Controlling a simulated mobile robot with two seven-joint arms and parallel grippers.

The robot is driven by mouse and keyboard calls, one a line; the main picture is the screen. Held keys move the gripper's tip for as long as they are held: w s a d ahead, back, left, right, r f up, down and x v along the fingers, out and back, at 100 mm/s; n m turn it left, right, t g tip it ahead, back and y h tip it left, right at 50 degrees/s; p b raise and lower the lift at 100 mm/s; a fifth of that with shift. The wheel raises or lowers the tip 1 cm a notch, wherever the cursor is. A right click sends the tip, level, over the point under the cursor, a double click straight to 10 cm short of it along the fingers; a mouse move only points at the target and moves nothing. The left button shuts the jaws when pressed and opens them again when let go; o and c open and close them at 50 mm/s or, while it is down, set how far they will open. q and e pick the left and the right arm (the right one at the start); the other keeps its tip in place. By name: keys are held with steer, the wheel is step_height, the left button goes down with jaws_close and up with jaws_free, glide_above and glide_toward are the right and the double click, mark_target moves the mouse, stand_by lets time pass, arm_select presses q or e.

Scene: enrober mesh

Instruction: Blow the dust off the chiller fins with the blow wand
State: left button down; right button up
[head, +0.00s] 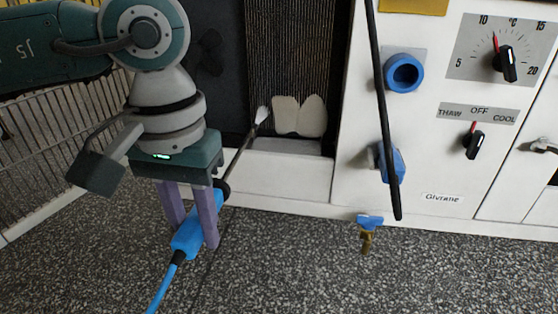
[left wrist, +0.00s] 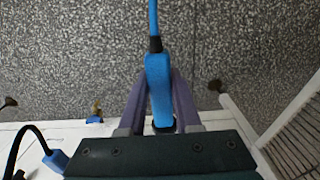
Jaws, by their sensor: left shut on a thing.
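My left gripper (head: 196,232) is shut on the blow wand (head: 187,240), with its purple fingers on either side of the blue handle. The left wrist view shows the blue handle (left wrist: 158,85) between the gripper's fingers (left wrist: 155,95). The wand's thin dark tube slants up and right to a pale tip in front of the chiller fins (head: 298,50), a dark panel of fine vertical lines. Two pale dust patches (head: 286,114) (head: 312,116) lie side by side low on the fins, just right of the tip. I cannot tell whether the tip touches the fins. My right gripper is out of view.
A white cabinet right of the fins carries a blue round port (head: 404,73), a temperature dial (head: 505,62) and a THAW/OFF/COOL switch (head: 477,142). A black hose (head: 380,100) hangs before it. A brass valve with blue handle (head: 368,232) is below. A wire rack (head: 60,150) stands left.

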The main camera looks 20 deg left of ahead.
arm_select(q)
steer(key=shift+d, duration=0.1)
steer(key=w+d+b, duration=0.2)
steer(key=d+b, duration=0.1)
steer(key=d, duration=0.7)
steer(key=shift+w, duration=0.25)
stand_by(0.7)
steer(key=shift+s, duration=0.1)
stand_by(0.6)
steer(key=shift+s+d+p, duration=0.2)
steer(key=shift+s+p, duration=0.25)
steer(key=shift+s, duration=0.35)
steer(key=shift+s+d+p, duration=0.2)
steer(key=shift+s+p, duration=0.2)
steer(key=shift+s, duration=0.4)
steer(key=shift+s+d+p, duration=0.2)
steer(key=shift+s+p, duration=0.25)
steer(key=shift+s, duration=0.35)
steer(key=shift+r, duration=0.1)
